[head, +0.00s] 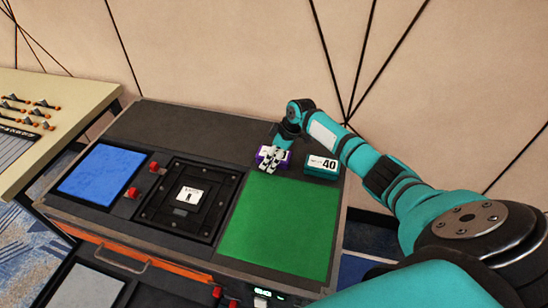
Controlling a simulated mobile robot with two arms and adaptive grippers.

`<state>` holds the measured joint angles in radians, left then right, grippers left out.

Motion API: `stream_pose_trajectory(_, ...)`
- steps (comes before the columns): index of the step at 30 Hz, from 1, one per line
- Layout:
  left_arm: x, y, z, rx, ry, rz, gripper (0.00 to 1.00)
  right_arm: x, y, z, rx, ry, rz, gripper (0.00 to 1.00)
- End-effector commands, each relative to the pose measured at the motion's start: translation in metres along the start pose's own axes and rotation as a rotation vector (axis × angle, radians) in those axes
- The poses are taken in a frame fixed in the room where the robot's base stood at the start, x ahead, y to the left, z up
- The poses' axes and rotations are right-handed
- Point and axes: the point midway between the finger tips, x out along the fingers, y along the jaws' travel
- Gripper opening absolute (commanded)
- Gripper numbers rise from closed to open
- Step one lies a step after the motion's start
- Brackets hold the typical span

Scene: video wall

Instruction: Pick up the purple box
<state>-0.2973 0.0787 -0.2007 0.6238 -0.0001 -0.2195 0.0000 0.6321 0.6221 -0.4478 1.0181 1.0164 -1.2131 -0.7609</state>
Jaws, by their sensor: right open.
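The purple box (262,155) sits at the back of the dark console top, just behind the green panel. It has a white label and is partly hidden by my right gripper. My right gripper (268,166) is open and reaches down over the box from my teal arm, which comes in from the right. Its fingers overlap the box in the picture, and I cannot tell whether they touch it. My left gripper is not in view.
A teal box (322,167) labelled 40 stands close to the right of the purple box. The console (180,125) carries a green panel (283,225), a blue panel (100,172) and a dark square frame (183,236). A cream control desk (60,95) stands at the left. A wall rises behind.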

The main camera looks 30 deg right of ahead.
Motion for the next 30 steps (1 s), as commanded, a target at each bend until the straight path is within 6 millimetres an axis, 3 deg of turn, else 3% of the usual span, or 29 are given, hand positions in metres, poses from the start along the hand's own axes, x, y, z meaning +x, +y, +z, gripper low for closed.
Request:
stream_pose_trajectory(4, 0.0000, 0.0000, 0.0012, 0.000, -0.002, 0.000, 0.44, 0.0000, -0.0001, 0.0000, 0.000, 0.000, 0.000, 0.83)
stream_pose_trajectory(19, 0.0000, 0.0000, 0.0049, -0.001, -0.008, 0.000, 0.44, 0.0000, 0.0000, 0.0001, 0.000, 0.000, 0.000, 0.17)
stream_pose_trajectory(30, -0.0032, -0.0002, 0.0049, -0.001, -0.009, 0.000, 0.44, -0.0059, 0.0005, -0.0024, 0.000, 0.001, 0.001, 0.16)
